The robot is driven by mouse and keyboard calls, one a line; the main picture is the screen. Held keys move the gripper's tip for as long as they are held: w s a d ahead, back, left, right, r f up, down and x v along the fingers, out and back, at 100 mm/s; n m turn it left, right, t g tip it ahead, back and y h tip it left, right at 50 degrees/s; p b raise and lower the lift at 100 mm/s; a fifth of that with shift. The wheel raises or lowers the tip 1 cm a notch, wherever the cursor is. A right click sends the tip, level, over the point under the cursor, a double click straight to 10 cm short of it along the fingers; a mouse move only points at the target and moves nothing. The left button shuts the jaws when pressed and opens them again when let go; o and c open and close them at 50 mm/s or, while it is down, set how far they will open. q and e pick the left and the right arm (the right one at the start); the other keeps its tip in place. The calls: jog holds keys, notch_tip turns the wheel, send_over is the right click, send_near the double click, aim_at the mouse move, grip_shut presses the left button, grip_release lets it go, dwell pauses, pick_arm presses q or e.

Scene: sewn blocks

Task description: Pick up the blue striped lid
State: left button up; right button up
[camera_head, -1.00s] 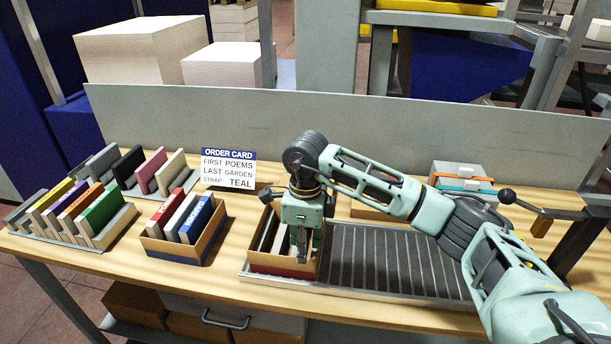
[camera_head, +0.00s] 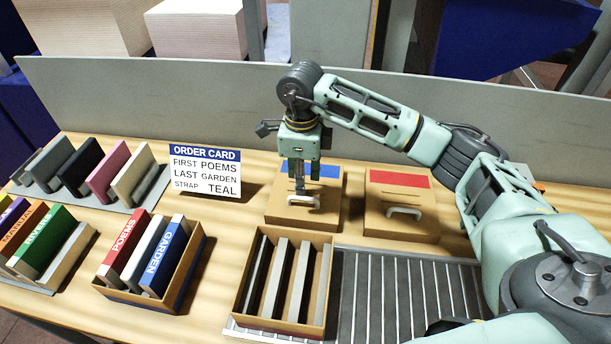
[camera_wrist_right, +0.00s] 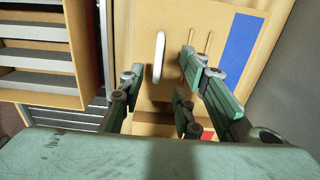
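The blue striped lid (camera_head: 329,208) is a flat tan board with a blue stripe and a white handle (camera_head: 303,202), lying behind the open box. It also shows in the right wrist view (camera_wrist_right: 213,18), with its handle (camera_wrist_right: 158,56) standing up. My right gripper (camera_head: 299,190) is above this lid, pointing down at the handle. In the right wrist view my right gripper (camera_wrist_right: 160,92) has its fingers spread, with the handle in line with the gap between them. The gripper is empty. My left gripper is out of view.
A red striped lid (camera_head: 410,222) lies just right. A box with the POEMS and GARDEN books (camera_head: 190,270), book racks and an order card (camera_head: 205,170) stand left. A grey panel (camera_head: 180,105) rises behind.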

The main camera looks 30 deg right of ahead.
aim_at(303, 198)
jog(key=shift+s+a+f+p, duration=0.1)
jog(key=shift+s+f+p, duration=0.25)
jog(key=shift+f, duration=0.5)
jog(key=shift+s+f+p, duration=0.1)
jog(key=shift+f+p, duration=0.75)
jog(key=f, duration=0.1)
jog(key=f+p, duration=0.1)
jog(key=shift+w+f, duration=0.2)
jog(key=shift+f, duration=0.7)
jog(key=c, duration=0.6)
jog(key=shift+c, duration=0.7)
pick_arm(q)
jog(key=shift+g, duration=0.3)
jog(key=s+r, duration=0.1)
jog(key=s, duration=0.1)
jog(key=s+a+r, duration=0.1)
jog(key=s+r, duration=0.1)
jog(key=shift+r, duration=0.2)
pick_arm(e)
grip_shut()
